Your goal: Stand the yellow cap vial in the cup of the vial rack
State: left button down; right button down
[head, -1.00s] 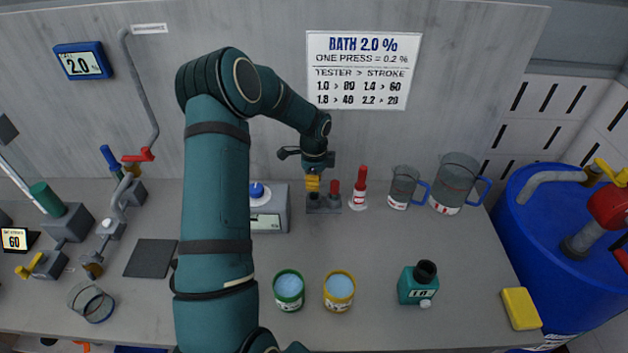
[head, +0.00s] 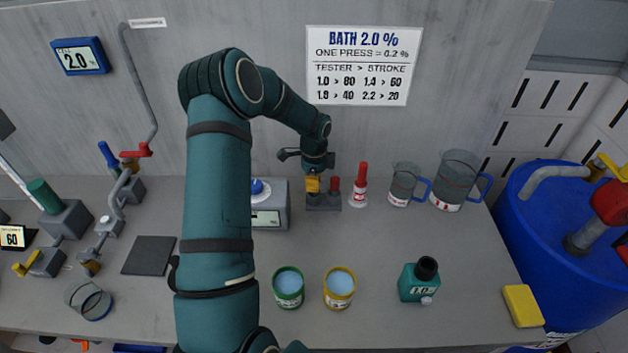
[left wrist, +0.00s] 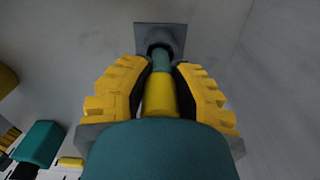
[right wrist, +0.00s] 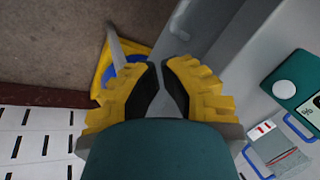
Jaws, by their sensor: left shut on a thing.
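My left gripper (head: 313,185) is shut on the yellow cap vial, just above the vial rack (head: 322,204). In the left wrist view the gripper (left wrist: 161,75) has its fingers on both sides of the vial's yellow cap (left wrist: 160,97). The vial's teal body (left wrist: 161,62) points down at the dark cup of the rack (left wrist: 178,32); its lower end is at the cup mouth, and how deep it sits I cannot tell. My right gripper (right wrist: 160,64) has its fingertips almost together, with nothing between them, away from the rack.
A red-capped vial (head: 335,184) stands at the rack's right, with a red bottle (head: 361,186) beside it. Two jugs (head: 403,185) (head: 455,182) stand farther right. A grey device with a blue knob (head: 270,215) is close on the left.

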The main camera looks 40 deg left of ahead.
pick_arm(q)
jog(key=shift+f+b, duration=0.75)
jog(key=shift+f, duration=0.6)
jog(key=shift+f, duration=0.15)
jog(key=c, duration=0.8)
grip_release()
jog(key=shift+c, duration=0.2)
notch_tip(320, 180, up, 12)
jog(key=shift+r, duration=0.1)
